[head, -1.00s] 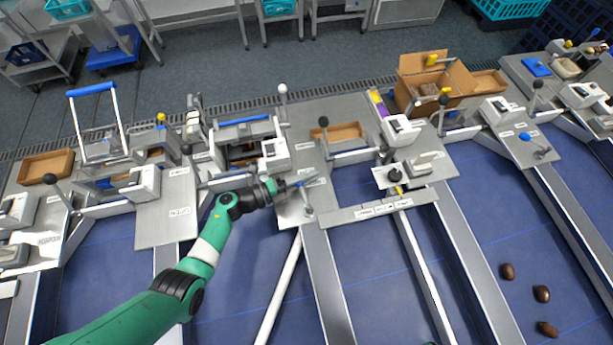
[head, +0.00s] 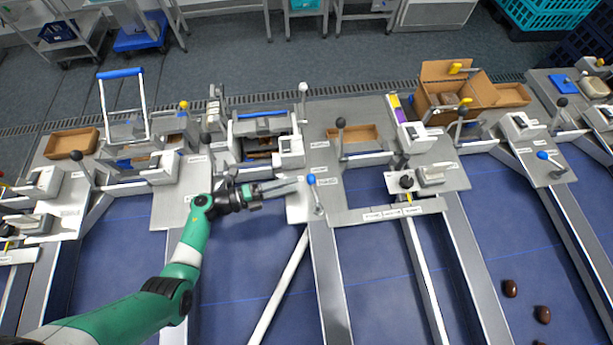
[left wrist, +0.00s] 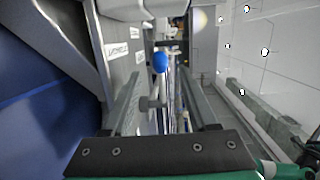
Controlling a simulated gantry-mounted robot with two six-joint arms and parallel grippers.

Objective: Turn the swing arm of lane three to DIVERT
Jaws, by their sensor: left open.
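A short lever with a blue knob (head: 311,179) stands on a grey plate in the middle of the head view, its knob leaning up and slightly left of its pivot. A white bar (head: 283,285) slants down and left across the blue belt below that plate. My left gripper (head: 299,184) is open and empty, just left of the knob and pointing at it. In the left wrist view the blue knob (left wrist: 160,62) shows between the two fingers, beyond their tips, apart from them. The small plate labels are too small to read. My right gripper is not in view.
A second blue-knobbed lever (head: 542,155) stands at the right. A black-knobbed post (head: 340,123) and a white-knobbed post (head: 303,87) rise behind the near lever. A cardboard box (head: 452,92) stands behind. Dark dates (head: 510,288) lie on the right belt.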

